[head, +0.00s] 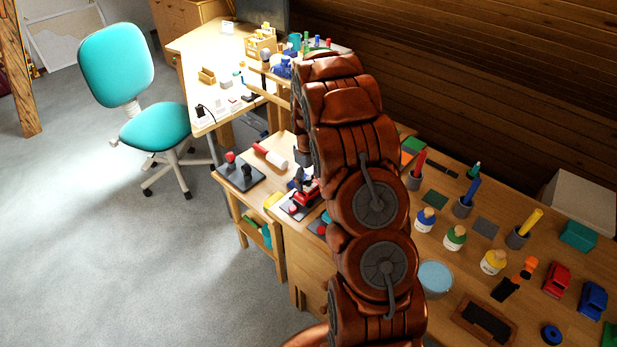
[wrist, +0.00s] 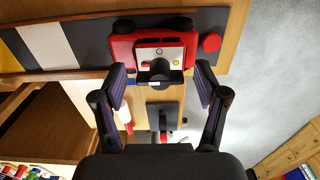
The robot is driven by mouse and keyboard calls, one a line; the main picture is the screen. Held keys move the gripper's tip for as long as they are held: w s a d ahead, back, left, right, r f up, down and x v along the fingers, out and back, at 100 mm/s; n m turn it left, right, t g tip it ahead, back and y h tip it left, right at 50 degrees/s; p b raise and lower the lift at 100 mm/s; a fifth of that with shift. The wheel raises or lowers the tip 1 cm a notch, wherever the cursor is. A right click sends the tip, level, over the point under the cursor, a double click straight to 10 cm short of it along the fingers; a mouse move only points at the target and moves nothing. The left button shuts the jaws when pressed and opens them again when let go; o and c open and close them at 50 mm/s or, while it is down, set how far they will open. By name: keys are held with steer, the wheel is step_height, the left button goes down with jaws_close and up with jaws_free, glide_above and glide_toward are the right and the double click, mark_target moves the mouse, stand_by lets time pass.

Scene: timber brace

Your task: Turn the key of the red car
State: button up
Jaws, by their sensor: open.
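The red car (wrist: 122,48) fills the upper middle of the wrist view. It has a light plate (wrist: 172,52) on it and a dark round knob-like part, perhaps the key (wrist: 160,75), at its near end. My gripper (wrist: 160,84) is open, with one finger on each side of this dark part and nothing clearly held. Whether a finger touches it I cannot tell. In the head view the red car (head: 305,198) sits on a dark mat on the wooden bench, just below my gripper (head: 303,160). My arm hides part of this area.
Another red car (head: 557,280) and a blue car (head: 593,299) stand on the right bench, among bottles and holders. A dark board with knobs (head: 240,178) and a red-and-white cylinder (head: 270,155) lie left of my gripper. A teal chair (head: 150,130) stands on open floor.

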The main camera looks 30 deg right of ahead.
steer(key=shift+c, duration=0.3)
steer(key=c, duration=1.1)
steer(key=shift+b, duration=0.3)
steer(key=m+b, duration=0.1)
steer(key=b, duration=0.1)
steer(key=m+b, duration=0.2)
steer(key=shift+f+m, duration=0.3)
steer(key=m+b, duration=0.5)
steer(key=shift+r, duration=0.15)
steer(key=m+b, duration=0.2)
steer(key=m, duration=0.3)
steer(key=shift+m+b, duration=0.4)
steer(key=m+b, duration=0.1)
steer(key=m, duration=0.4)
steer(key=shift+r, duration=0.1)
steer(key=shift+m, duration=0.3)
